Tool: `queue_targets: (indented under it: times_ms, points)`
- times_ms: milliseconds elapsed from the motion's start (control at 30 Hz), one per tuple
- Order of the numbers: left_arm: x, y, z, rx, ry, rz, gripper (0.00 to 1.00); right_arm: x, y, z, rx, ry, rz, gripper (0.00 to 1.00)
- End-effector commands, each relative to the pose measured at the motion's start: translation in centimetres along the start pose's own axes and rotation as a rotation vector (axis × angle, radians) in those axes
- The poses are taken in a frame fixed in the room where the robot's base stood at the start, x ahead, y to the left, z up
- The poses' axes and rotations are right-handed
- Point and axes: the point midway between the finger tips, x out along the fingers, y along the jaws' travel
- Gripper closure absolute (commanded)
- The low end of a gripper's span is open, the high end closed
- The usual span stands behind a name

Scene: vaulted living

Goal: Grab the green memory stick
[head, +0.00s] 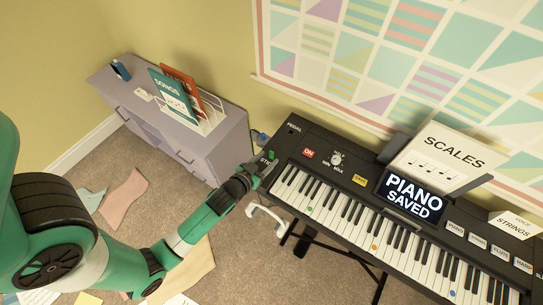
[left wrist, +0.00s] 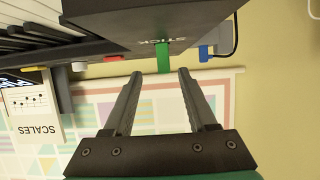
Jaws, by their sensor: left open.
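The green memory stick (left wrist: 163,57) juts from the side of the dark piano body, beside the lettering "STICK", in the left wrist view. My left gripper (left wrist: 161,76) is open, with one fingertip on each side of the stick's free end and visible gaps between. In the head view my left gripper (head: 262,170) is at the left end of the piano (head: 330,150), where the arm largely hides the stick. My right gripper is in neither view.
A blue plug (left wrist: 203,52) and a dark cable are to the right of the stick. A grey-purple cabinet (head: 215,150) with a book rack stands left of the piano. A white headphone-like item (head: 266,210) hangs below the keys. The piano screen (head: 413,195) reads "PIANO SAVED".

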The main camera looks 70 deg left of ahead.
Motion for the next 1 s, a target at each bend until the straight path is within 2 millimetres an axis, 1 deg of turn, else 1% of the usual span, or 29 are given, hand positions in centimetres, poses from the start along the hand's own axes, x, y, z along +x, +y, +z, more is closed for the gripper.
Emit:
queue_targets:
  times_ms: [133, 200, 300, 533, 567, 700, 867, 900, 1000]
  points:
    - [2.3, -0.5, 0.7, -0.004, 0.001, -0.002, 0.43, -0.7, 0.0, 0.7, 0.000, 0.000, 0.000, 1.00]
    - [3.5, -0.6, 0.8, -0.003, 0.002, -0.001, 0.43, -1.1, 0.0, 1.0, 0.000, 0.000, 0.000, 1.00]
    - [4.7, -0.6, 0.7, -0.001, 0.002, 0.000, 0.43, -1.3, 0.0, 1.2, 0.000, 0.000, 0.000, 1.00]
    - [5.0, -0.6, 0.5, -0.001, 0.000, 0.000, 0.43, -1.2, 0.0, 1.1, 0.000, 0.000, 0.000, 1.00]
    - [5.0, -0.6, 0.5, -0.001, 0.000, 0.000, 0.44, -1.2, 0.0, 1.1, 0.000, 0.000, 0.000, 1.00]
    - [5.0, -0.6, 0.5, -0.001, 0.000, 0.000, 0.70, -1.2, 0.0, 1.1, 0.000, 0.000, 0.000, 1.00]
    - [5.0, -0.6, 0.5, -0.001, 0.000, 0.000, 0.98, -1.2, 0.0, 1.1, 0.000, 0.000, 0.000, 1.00]
    - [5.0, -0.6, 0.6, -0.001, 0.000, 0.000, 1.00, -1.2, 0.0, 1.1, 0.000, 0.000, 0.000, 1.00]
    - [5.0, -0.6, 0.6, -0.001, 0.000, 0.000, 1.00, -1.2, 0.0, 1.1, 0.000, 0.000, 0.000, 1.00]
